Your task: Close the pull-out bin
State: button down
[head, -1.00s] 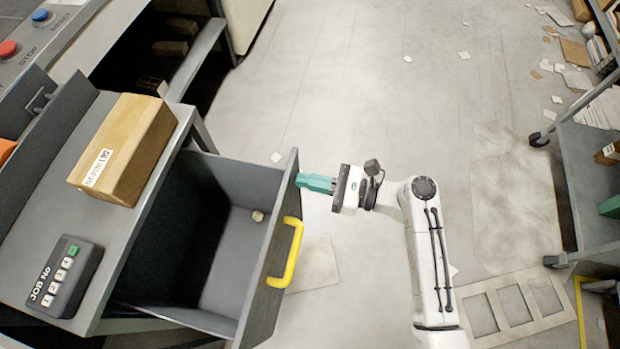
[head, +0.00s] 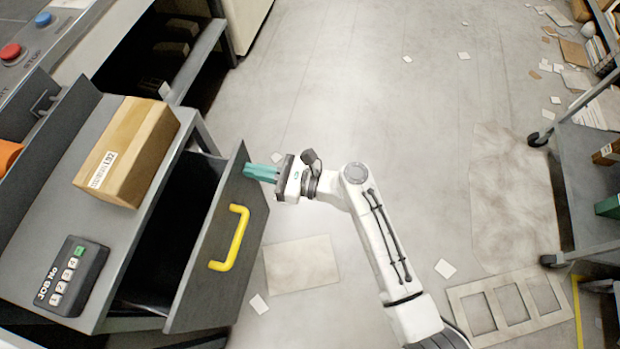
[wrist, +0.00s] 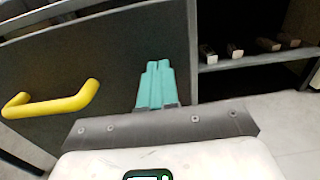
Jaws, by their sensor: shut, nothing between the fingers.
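The grey pull-out bin (head: 222,249) is partly out from under the grey counter in the head view, with a dark narrow opening behind its front panel. A yellow handle (head: 231,238) is on the front panel; it also shows at the left in the wrist view (wrist: 52,101). My gripper (head: 260,172) has its teal fingers shut and empty, with the tips at the upper right part of the front panel. In the wrist view the teal fingers (wrist: 156,84) point at the panel, right of the handle. I cannot tell for sure whether the tips touch it.
A cardboard box (head: 128,150) and a black keypad (head: 72,276) sit on the counter (head: 85,215). A grey cart (head: 590,190) stands at the right. The floor between is mostly open, with scattered paper and flat sheets.

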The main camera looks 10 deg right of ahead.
jog(key=b+x, duration=0.2)
jog(key=x, duration=0.9)
jog(key=shift+a+f, duration=0.1)
jog(key=shift+w+a, duration=0.15)
jog(key=shift+a+r, duration=0.1)
jog(key=shift+r, duration=0.15)
